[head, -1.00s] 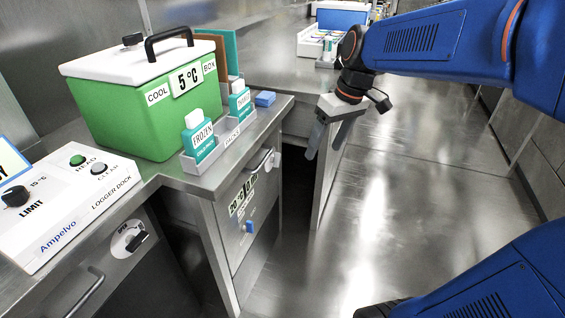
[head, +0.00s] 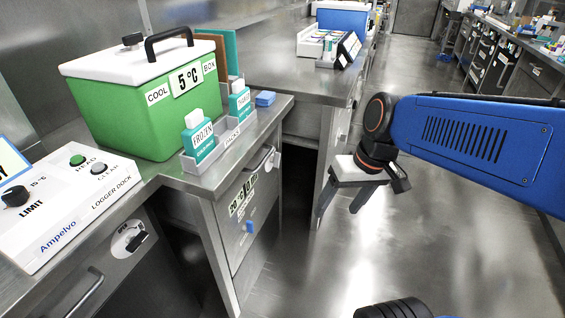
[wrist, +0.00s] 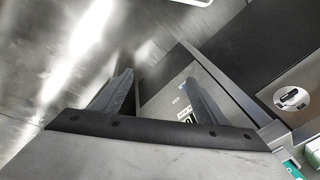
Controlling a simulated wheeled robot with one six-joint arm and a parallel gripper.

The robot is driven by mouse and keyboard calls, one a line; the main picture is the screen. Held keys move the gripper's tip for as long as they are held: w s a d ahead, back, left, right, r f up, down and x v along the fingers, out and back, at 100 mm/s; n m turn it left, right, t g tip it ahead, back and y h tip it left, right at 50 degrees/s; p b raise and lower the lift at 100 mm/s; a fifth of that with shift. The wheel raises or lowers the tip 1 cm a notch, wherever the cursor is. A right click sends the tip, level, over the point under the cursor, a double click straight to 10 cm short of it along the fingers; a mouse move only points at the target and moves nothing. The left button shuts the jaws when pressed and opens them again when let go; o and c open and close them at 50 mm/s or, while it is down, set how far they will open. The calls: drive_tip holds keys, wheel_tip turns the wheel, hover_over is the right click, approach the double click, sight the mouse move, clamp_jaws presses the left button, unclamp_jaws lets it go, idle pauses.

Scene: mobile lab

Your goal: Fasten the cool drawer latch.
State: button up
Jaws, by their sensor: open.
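The drawer front (head: 248,205) is steel, under the counter that holds the cool box, with a bar handle at its top and a temperature label too slanted to read fully. A small blue latch (head: 249,227) sits low on it; whether it is fastened I cannot tell. My gripper (head: 338,214) is open and empty, pointing down over the aisle, right of the drawer front and apart from it. In the wrist view my gripper (wrist: 158,80) has the labelled drawer front (wrist: 168,103) behind and between its fingers.
A green cool box (head: 145,105) and a rack of packs (head: 205,163) stand on the counter. A logger dock (head: 75,200) is at left, above a front with a round dial (head: 132,240). Another steel bench (head: 290,75) stands behind. The aisle floor (head: 430,240) is clear.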

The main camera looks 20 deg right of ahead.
drive_tip(key=f, duration=0.1)
drive_tip(key=m+t+y, duration=0.9)
drive_tip(key=m+y, duration=0.3)
approach(275, 159)
drive_tip(key=x, duration=0.7)
drive_tip(key=shift+w+f, duration=0.3)
drive_tip(key=shift+d, duration=0.1)
drive_tip(key=shift+c, duration=0.3)
drive_tip(key=c, duration=1)
